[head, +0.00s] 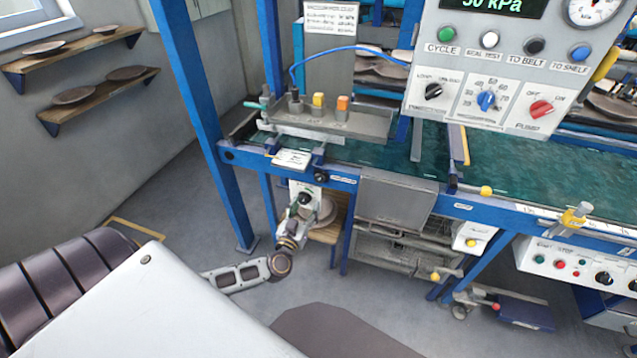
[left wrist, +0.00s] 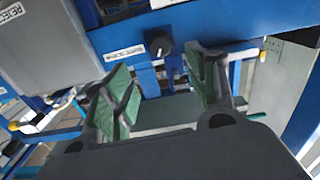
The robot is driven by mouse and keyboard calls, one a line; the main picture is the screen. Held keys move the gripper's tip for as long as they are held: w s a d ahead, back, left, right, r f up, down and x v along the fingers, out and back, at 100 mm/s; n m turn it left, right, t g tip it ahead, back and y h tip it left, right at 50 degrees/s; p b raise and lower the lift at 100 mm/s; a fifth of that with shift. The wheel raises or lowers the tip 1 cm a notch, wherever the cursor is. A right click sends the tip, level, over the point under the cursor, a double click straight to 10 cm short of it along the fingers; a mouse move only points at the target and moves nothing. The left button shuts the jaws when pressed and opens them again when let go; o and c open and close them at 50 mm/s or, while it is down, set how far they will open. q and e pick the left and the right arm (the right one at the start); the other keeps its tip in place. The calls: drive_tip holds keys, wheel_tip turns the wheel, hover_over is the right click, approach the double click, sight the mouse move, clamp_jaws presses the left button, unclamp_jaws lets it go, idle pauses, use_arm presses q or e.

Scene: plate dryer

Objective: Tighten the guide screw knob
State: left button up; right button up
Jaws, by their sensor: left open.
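The guide screw knob is a black round knob (left wrist: 159,45) on the blue frame rail, beside a small white label, in the left wrist view. In the head view it shows as a small dark knob (head: 320,177) on the front rail. My left gripper (left wrist: 165,82) is open, with green pads on both fingers. The knob shows beyond the fingertips, in line with the gap between them, and nothing is held. In the head view the left gripper (head: 305,196) is below and slightly left of the knob, seen from behind. My right gripper is not in view.
A grey panel (head: 395,199) hangs from the rail right of the knob, above a wire basket (head: 400,255). A blue post (head: 205,120) stands to the left. A control box (head: 490,60) with dials is at upper right.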

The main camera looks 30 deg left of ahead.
sight(319, 181)
use_arm(q)
drive_tip(key=b+x, duration=0.1)
drive_tip(key=x, duration=0.7)
drive_tip(key=shift+w, duration=0.15)
drive_tip(key=shift+b+x, duration=0.65)
drive_tip(key=shift+x, duration=1.3)
drive_tip(key=shift+w+a+r, duration=0.1)
drive_tip(key=shift+w, duration=0.5)
drive_tip(key=c, duration=1)
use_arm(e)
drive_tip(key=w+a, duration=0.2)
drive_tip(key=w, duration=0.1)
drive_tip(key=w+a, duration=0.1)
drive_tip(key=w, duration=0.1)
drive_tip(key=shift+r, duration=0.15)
